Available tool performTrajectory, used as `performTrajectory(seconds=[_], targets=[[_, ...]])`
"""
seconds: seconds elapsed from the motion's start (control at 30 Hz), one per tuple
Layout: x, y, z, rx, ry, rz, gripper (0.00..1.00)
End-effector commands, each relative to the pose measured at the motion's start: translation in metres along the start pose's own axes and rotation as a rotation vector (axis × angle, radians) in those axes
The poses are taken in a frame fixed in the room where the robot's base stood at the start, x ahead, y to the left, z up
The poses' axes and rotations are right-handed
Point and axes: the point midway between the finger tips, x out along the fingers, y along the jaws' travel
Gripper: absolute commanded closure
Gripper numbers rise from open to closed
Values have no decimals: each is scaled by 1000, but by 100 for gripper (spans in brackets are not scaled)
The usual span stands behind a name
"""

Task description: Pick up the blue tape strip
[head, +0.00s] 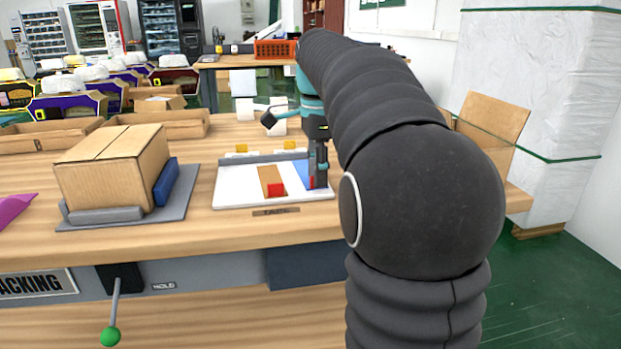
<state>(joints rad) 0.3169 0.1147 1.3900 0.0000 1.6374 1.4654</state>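The blue tape strip (301,172) lies on the right part of a white board (235,190) on the wooden bench. A brown strip (268,176) with a red end (276,190) lies to its left. My gripper (317,187) points down at the blue strip's right side and hides part of it. A small red piece (311,183) shows beside the fingers, probably the blue strip's end. The fingers are small and seen edge-on, so I cannot tell their opening or whether they touch the strip.
A closed cardboard box (110,170) sits on a grey plate (180,205) with a blue block (166,182) to the left. A white tape roll (245,109) stands behind the board. My dark arm covers the right side of the bench.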

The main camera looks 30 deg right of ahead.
Motion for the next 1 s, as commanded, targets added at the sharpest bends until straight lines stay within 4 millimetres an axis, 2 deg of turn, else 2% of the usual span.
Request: performTrajectory(seconds=[0.1, 0.33, 0.37, 0.4, 0.5, 1.0], targets=[[8, 0, 0, 0, 0, 0, 64], [9, 0, 0, 0, 0, -1, 64], [9, 0, 0, 0, 0, -1, 69], [9, 0, 0, 0, 0, -1, 79], [9, 0, 0, 0, 0, -1, 100], [4, 0, 0, 0, 0, -2, 100]])
